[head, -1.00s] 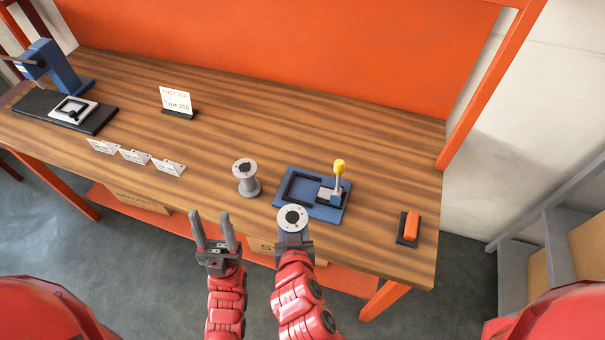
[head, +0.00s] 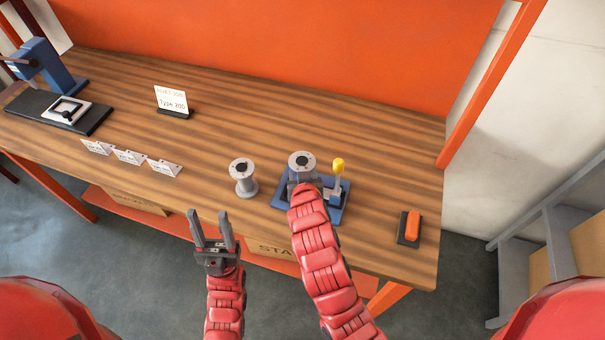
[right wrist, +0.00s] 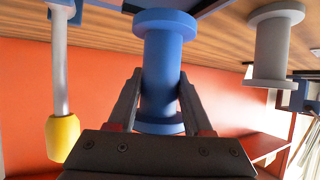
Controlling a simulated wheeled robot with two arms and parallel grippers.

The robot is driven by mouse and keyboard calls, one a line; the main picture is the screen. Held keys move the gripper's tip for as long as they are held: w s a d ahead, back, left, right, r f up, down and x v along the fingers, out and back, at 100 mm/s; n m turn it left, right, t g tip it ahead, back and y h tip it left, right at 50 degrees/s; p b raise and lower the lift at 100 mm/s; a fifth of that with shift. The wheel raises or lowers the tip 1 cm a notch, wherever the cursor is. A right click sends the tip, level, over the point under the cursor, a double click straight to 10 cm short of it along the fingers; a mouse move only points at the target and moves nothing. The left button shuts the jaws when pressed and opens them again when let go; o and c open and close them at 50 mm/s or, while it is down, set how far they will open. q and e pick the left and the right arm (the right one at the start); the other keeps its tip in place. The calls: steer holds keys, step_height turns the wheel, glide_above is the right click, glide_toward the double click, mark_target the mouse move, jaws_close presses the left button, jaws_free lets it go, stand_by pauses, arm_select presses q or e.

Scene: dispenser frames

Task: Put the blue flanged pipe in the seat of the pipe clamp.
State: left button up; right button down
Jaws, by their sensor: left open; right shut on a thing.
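The blue flanged pipe (right wrist: 163,75) is upright between the fingers of my right gripper (right wrist: 158,100), which is shut on its middle. In the head view only its pale top flange with a dark hole (head: 302,162) shows well, above my right gripper (head: 303,183). The pipe is over the blue pipe clamp (head: 336,215), whose lever with a yellow knob (head: 338,165) stands up at the right. My arm and the pipe hide the clamp's seat. I cannot tell whether the pipe touches the clamp. My left gripper (head: 212,225) is open and empty before the table's front edge.
A grey flanged pipe (head: 243,177) stands left of the clamp. An orange-topped block (head: 412,226) lies to the right. White tags (head: 128,157), a sign (head: 171,100) and a blue press (head: 52,70) are further left. The back of the wooden table (head: 300,120) is clear.

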steer(key=shift+w+d, duration=0.1)
steer(key=shift+w, duration=0.3)
step_height(320, 180, down, 3)
steer(key=shift+r+p, duration=0.15)
steer(key=shift+p, duration=1)
steer(key=shift+f, duration=0.4)
steer(key=shift+f, duration=0.2)
steer(key=shift+c, duration=1.6)
jaws_free()
steer(key=shift+r, duration=0.15)
